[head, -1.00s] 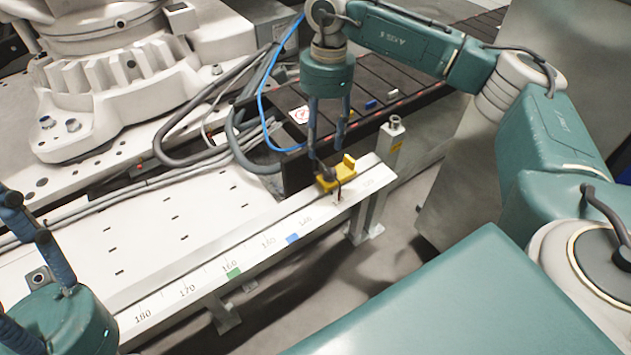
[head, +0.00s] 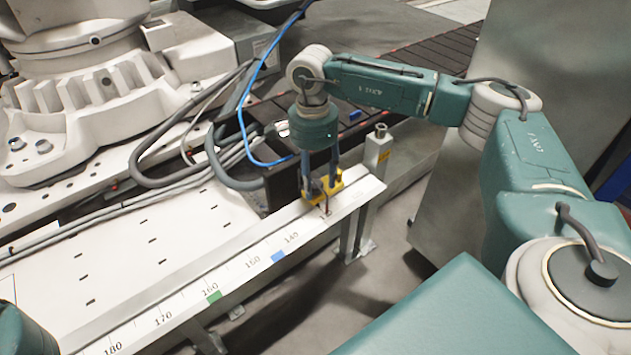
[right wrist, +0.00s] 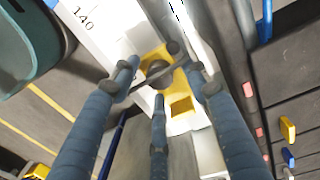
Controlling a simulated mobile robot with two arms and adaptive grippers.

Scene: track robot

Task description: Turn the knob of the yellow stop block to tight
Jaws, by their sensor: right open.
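The yellow stop block (head: 336,184) sits on the white scale rail near its far right end, past the 140 mark. In the right wrist view the yellow block (right wrist: 181,106) carries a dark round knob (right wrist: 157,69) with a thin dark bar across it. My right gripper (head: 319,184) points down over the block. In the right wrist view its blue fingers (right wrist: 160,82) are spread around the knob, open; I cannot tell whether they touch it. Only a teal part of my left gripper (head: 20,335) shows at the lower left edge; its fingers are out of view.
The rail (head: 190,290) has a green marker (head: 214,297) near 160 and a blue marker (head: 277,257) near 140. A post (head: 378,150) stands right behind the block. A blue cable (head: 243,125) and grey hoses run to the left. A tall grey cabinet (head: 470,150) stands at right.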

